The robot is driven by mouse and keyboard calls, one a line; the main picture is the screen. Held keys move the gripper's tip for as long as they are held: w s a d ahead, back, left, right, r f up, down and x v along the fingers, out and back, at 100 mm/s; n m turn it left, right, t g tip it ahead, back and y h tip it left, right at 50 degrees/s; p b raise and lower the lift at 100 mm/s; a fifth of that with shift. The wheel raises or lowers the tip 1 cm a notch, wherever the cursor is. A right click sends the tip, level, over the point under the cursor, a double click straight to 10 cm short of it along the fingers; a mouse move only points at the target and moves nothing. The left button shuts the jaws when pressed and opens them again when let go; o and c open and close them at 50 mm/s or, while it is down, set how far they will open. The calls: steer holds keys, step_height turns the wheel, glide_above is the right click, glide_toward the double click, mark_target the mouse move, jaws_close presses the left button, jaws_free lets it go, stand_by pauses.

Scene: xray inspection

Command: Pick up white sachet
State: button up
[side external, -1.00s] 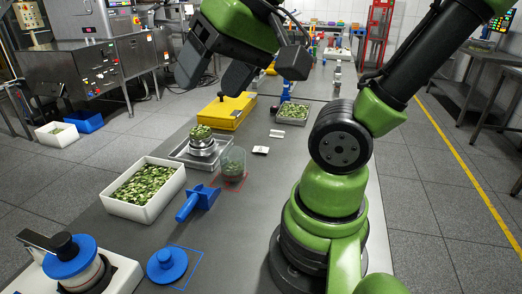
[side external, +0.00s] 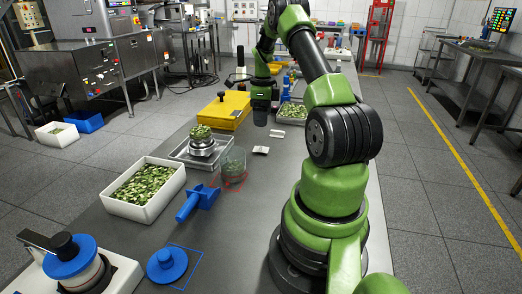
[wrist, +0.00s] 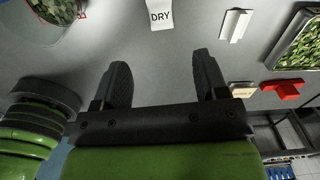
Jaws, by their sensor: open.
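A white sachet marked "DRY" (wrist: 159,15) lies flat on the grey table at the top centre of the wrist view, partly cut off by the frame edge. It is small and white in the side external view (side external: 261,150). My gripper (wrist: 160,66) is open, with its two dark fingers apart and only bare table between them. The sachet lies beyond the fingertips in the wrist view, apart from them. In the side external view my gripper (side external: 260,119) hangs above the table, farther back than the sachet.
A white ridged piece (wrist: 235,25) lies right of the sachet, near a tray of green leaves (wrist: 301,42). A clear cup of greens (side external: 233,166) stands left of the sachet. A beige block (wrist: 243,90) and a red piece (wrist: 283,91) lie by the right finger.

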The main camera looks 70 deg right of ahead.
glide_above(263, 147)
steer(key=shift+m, duration=0.3)
steer(key=f, duration=0.5)
steer(key=shift+s, duration=0.25)
steer(key=f, duration=0.5)
steer(key=shift+w+a+f, duration=0.15)
steer(key=shift+w+f, duration=0.15)
steer(key=shift+f, duration=0.1)
steer(key=c, duration=1)
